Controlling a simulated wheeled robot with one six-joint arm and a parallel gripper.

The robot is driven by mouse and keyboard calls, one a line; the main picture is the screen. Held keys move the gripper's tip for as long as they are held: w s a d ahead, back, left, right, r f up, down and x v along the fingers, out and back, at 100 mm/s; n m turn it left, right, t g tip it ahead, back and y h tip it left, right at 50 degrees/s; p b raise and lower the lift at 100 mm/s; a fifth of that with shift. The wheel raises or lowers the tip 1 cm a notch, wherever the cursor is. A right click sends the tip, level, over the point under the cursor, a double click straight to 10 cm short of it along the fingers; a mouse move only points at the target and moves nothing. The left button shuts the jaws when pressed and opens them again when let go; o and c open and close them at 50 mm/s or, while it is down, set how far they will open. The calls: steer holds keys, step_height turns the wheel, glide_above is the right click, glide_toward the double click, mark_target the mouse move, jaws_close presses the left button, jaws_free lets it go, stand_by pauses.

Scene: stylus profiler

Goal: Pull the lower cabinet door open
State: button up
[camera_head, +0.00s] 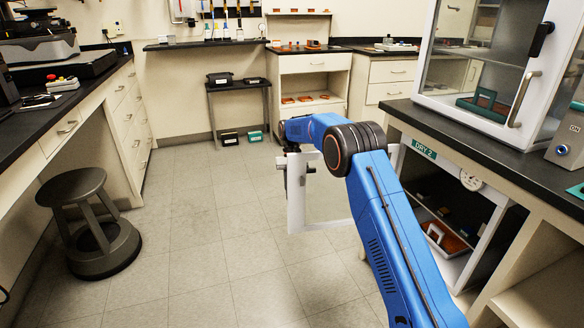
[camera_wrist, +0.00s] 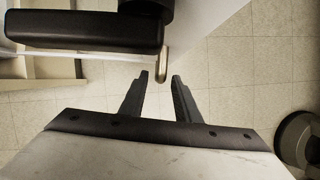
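The lower cabinet (camera_head: 437,154), labelled DRY 2, stands under the right counter. Its white-framed door (camera_head: 296,205) with a clear pane stands swung out into the aisle, left of the cabinet, partly hidden by my arm. The cabinet's inside shows. In the wrist view, my gripper (camera_wrist: 160,76) has its two fingers apart with nothing between them. A rounded metal piece, seemingly the door handle (camera_wrist: 163,61), shows just beyond the fingertips. The pale door surface (camera_wrist: 205,14) is above it. In the head view the fingers are too small and hidden to make out clearly.
Inside the cabinet, a tray (camera_head: 448,240) sits on the lower level. A glass-fronted upper cabinet (camera_head: 518,85) stands on the right counter. A dark round stool (camera_head: 75,187) is at left, also in the wrist view (camera_wrist: 299,140). The floor (camera_head: 205,235) between is clear.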

steer(key=v, duration=1.4)
